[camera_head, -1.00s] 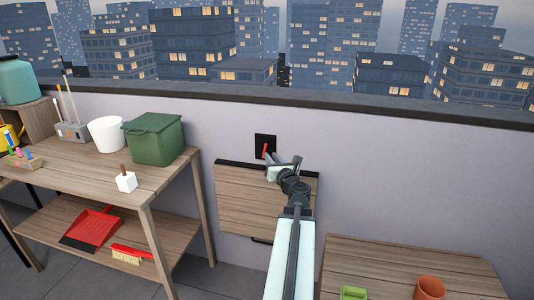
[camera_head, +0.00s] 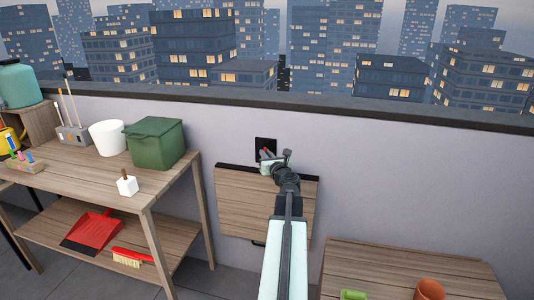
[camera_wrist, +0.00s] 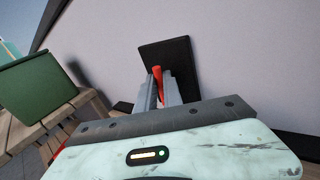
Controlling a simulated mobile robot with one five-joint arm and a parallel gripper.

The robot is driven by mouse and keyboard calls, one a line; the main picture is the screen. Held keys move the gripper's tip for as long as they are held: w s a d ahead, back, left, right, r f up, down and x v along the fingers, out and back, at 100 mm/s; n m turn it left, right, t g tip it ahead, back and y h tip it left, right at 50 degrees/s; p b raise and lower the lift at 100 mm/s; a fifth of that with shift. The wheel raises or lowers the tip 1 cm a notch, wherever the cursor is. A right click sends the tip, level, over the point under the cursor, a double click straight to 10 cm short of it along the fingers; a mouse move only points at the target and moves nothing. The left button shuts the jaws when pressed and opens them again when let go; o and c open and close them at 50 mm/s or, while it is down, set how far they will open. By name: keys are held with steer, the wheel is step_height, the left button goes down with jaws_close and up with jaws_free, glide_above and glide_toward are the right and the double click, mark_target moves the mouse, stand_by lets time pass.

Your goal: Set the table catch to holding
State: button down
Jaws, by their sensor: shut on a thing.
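The table catch is a black plate (camera_head: 261,144) on the wall with a small red lever (camera_wrist: 158,73). It sits just above the folded-down wooden wall table (camera_head: 240,200). My gripper (camera_wrist: 164,92) is at the catch with its fingers on either side of the red lever, shut on it. In the head view my gripper (camera_head: 268,157) covers most of the lever and the lower right of the plate. The lever's exact tilt is hard to tell there.
At left a wooden potting bench (camera_head: 85,170) holds a green bin (camera_head: 155,143), a white pot (camera_head: 107,137) and a white block (camera_head: 127,184). A low wooden table (camera_head: 390,270) with a terracotta pot (camera_head: 429,289) stands at the lower right. The wall (camera_head: 400,180) right of my arm is clear.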

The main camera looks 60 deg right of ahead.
steer(key=shift+w+a+r+n+g+p, duration=0.1)
steer(key=shift+w+n+g+p, duration=0.25)
steer(key=shift+n+p, duration=0.2)
steer(key=c, duration=1.8)
jaws_free()
steer(key=shift+o, duration=0.2)
steer(key=shift+s, duration=0.1)
steer(key=v, duration=0.7)
steer(key=shift+s+a+p, duration=0.25)
steer(key=shift+p, duration=0.1)
steer(key=shift+s+r, duration=0.1)
